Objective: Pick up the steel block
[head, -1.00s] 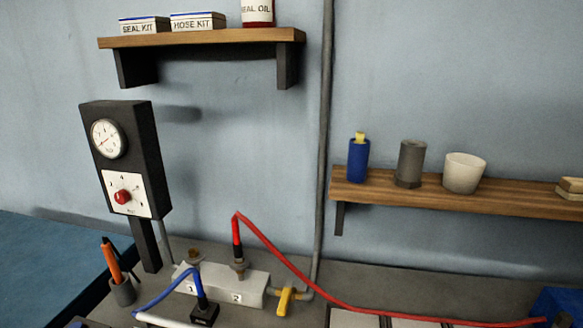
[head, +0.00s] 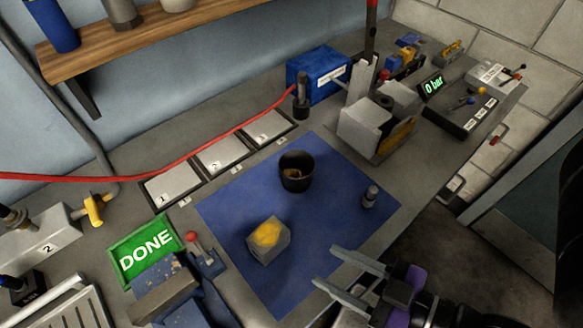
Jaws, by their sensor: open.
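A small grey block (head: 268,247) with a yellow patch on its top sits on the blue mat (head: 333,223); it looks like the steel block. My gripper (head: 328,268) reaches in from the lower right, its two fingers apart and pointing left toward the block. It is to the right of the block and apart from it, with nothing between the fingers. My gripper's height above the mat is hard to tell.
A black cup (head: 296,172) and a small grey cylinder (head: 370,196) stand on the mat. A green DONE sign (head: 146,249) and a blue lever device (head: 205,262) are left of it. A grey vise-like fixture (head: 378,124) stands behind right. A red hose (head: 215,147) runs behind.

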